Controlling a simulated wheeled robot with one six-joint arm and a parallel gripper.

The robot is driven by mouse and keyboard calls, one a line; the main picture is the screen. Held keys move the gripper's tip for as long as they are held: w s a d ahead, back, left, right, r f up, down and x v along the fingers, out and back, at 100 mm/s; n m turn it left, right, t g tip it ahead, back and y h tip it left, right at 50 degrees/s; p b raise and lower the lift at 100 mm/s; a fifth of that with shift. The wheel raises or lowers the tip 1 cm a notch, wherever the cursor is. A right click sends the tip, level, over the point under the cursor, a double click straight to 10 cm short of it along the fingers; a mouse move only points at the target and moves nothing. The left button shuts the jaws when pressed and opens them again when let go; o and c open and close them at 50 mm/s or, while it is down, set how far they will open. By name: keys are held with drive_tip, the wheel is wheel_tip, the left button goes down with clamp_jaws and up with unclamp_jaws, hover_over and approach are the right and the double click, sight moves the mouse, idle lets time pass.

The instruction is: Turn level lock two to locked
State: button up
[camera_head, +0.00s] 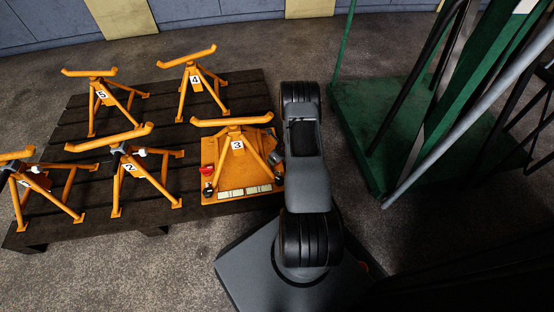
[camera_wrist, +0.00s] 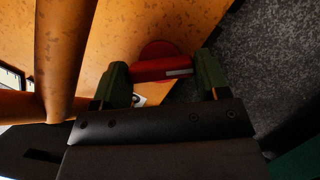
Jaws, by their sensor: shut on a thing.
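In the wrist view, a red lever (camera_wrist: 160,71) with a pale stripe lies across a round red base, beside the edge of an orange surface (camera_wrist: 115,25). I take it to be the level lock, but no number on it can be read. My gripper (camera_wrist: 162,79) has its two green fingers at either end of the lever and is shut on it. In the head view, my arm hides most of the gripper and this lever, at the right side of the orange base plate (camera_head: 222,197) under stand 3 (camera_head: 237,146).
A red knob (camera_head: 207,171) sits at the plate's left side. Orange stands 2 (camera_head: 130,167), 4 (camera_head: 195,81) and 5 (camera_head: 101,94), and one more at far left, stand on the dark pallet (camera_head: 155,215). A green frame (camera_head: 385,130) with a grey pole stands to the right.

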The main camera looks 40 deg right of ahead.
drive_tip(key=shift+s+a+f+m+h+b, duration=0.1)
drive_tip(key=shift+m+h+b, duration=0.25)
drive_tip(key=shift+m+b, duration=0.4)
drive_tip(key=shift+s+f+m+h+b, duration=0.1)
drive_tip(key=shift+m+h+b, duration=0.25)
drive_tip(key=shift+m+b, duration=0.35)
drive_tip(key=shift+r+m, duration=0.15)
drive_tip(key=shift+m, duration=0.1)
drive_tip(key=o, duration=0.7)
drive_tip(key=shift+w, duration=0.1)
drive_tip(key=shift+c, duration=0.2)
drive_tip(key=shift+r, duration=0.1)
